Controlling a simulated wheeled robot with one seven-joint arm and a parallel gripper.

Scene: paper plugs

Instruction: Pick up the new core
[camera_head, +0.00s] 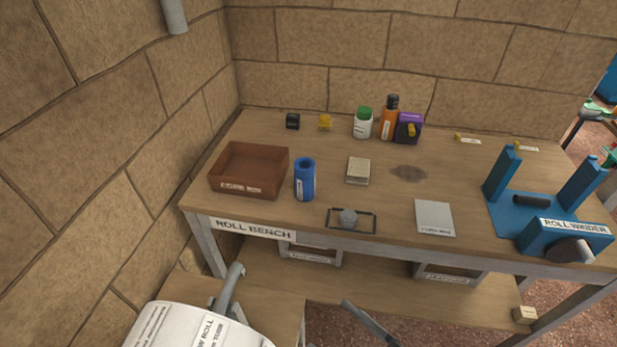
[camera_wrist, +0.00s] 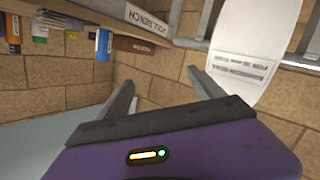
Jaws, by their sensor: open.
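A blue hollow tube (camera_head: 305,182), which looks like the core, stands upright on the bench beside the brown tray. Its small label is too fine to read. A blue shape at the upper left of the wrist view (camera_wrist: 103,44) seems to be the same tube. My gripper (camera_wrist: 158,79) is open, with nothing between its two grey fingers. It is low in front of the bench, apart from the tube. In the head view only a grey part of it shows at the bottom edge.
The ROLL BENCH (camera_head: 395,198) holds a brown tray (camera_head: 250,163), several bottles, a notepad (camera_head: 358,170), a black frame (camera_head: 350,220), a white card (camera_head: 434,217) and the blue ROLL WINDER (camera_head: 562,237). A labelled white roll (camera_head: 195,328) is at lower left. Stone walls close the back and left.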

